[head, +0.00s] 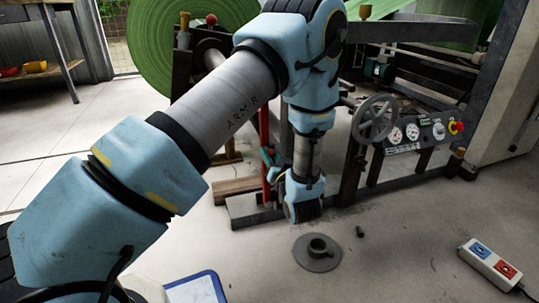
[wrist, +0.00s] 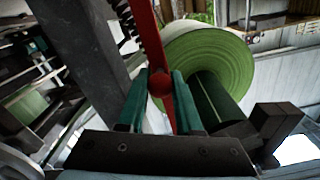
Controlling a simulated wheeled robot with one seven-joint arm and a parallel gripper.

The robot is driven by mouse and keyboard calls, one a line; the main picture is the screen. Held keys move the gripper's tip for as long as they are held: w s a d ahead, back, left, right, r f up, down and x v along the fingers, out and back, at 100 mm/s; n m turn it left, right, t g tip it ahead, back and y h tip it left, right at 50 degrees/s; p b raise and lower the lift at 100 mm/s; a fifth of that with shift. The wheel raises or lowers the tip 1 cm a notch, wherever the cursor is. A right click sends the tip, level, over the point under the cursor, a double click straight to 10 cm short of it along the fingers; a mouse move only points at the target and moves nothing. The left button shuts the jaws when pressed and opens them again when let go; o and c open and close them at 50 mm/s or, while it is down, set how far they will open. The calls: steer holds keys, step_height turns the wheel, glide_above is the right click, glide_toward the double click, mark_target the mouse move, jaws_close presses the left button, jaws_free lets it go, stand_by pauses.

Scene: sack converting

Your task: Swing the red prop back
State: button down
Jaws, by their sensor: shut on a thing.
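The red prop (head: 265,130) is a thin red bar standing nearly upright at the machine frame in the head view, partly hidden behind my arm. In the wrist view the red prop (wrist: 145,35) runs down between my gripper's green fingers and has a round knob between them. My gripper (wrist: 160,92) is shut on the prop at this knob. In the head view my gripper (head: 268,158) is low beside the machine, mostly hidden by my wrist.
A large green roll (head: 160,45) sits in the machine at the back left. A handwheel (head: 375,119) and a gauge panel (head: 415,133) are to the right.

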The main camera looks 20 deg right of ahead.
steer(key=d+f+m+p, duration=0.1)
steer(key=d+m+p, duration=0.2)
steer(key=d, duration=0.4)
steer(key=shift+s+m+p, duration=0.3)
steer(key=shift+s+p, duration=0.05)
steer(key=shift+s, duration=0.1)
steer(key=shift+d, duration=0.1)
steer(key=c, duration=0.6)
jaws_free()
steer(key=s+p, duration=0.1)
steer(key=s, duration=0.2)
steer(key=s+a+p, duration=0.1)
steer(key=s, duration=0.3)
steer(key=s+p, duration=0.1)
steer(key=s, duration=0.2)
steer(key=shift+s+a+p, duration=0.2)
steer(key=shift+s+p, duration=0.15)
steer(key=shift+s, duration=0.05)
